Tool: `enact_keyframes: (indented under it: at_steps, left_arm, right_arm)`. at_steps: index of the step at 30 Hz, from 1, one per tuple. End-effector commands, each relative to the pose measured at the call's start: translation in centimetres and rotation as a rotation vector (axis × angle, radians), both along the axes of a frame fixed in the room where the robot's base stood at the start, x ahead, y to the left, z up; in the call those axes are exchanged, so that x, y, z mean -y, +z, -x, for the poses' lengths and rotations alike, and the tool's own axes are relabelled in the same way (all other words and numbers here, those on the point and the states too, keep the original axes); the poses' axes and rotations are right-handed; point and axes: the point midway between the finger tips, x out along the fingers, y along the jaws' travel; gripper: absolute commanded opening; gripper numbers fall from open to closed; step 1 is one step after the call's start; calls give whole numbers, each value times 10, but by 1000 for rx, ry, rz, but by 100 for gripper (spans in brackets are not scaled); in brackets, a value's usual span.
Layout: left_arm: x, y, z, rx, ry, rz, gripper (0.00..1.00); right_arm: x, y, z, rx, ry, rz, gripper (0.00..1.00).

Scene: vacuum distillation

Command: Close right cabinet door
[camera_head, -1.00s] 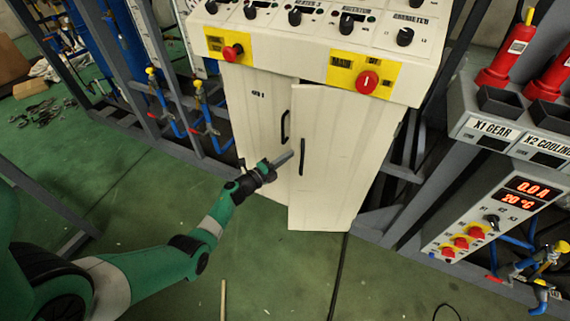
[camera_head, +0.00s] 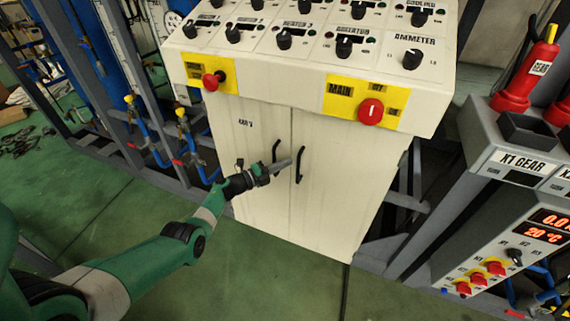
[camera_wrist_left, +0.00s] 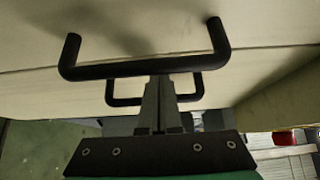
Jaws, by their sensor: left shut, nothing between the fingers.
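The cream cabinet's right door (camera_head: 335,190) looks flush with the left door (camera_head: 255,185), with a thin seam between them. The right door has a black vertical handle (camera_head: 299,165), and the left door has a similar handle (camera_head: 276,151). My left gripper (camera_head: 288,163) is shut and empty, its tips at the two handles near the seam. In the left wrist view, the shut fingers (camera_wrist_left: 160,88) point at the doors, beside the larger, nearer handle (camera_wrist_left: 145,67). The other handle (camera_wrist_left: 125,100) is partly hidden behind the fingers. Contact cannot be told. My right gripper is not in view.
A sloped control panel with knobs (camera_head: 284,39) and a red main switch (camera_head: 371,111) overhangs the doors. A grey rack with a digital display (camera_head: 545,235) stands at the right. Pipes with blue and yellow valves (camera_head: 140,125) are at the left. The green floor in front is clear.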

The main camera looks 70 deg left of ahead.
Motion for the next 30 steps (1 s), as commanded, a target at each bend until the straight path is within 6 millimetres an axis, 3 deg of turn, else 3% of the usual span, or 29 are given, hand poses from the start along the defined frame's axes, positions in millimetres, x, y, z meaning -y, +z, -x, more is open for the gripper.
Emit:
enact_keyframes:
  at_steps: [10, 17, 22, 30]
  left_arm:
    - [1, 3, 10, 0, 2, 0, 0]
    - [8, 7, 59, -1, 5, 3, 0]
    - [13, 4, 96, -1, 4, 2, 0]
    - [17, 0, 116, 0, 0, 1, 0]
  right_arm:
    - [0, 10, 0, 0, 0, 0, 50]
    - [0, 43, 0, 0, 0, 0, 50]
    - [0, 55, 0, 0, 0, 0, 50]
    - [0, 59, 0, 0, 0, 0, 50]
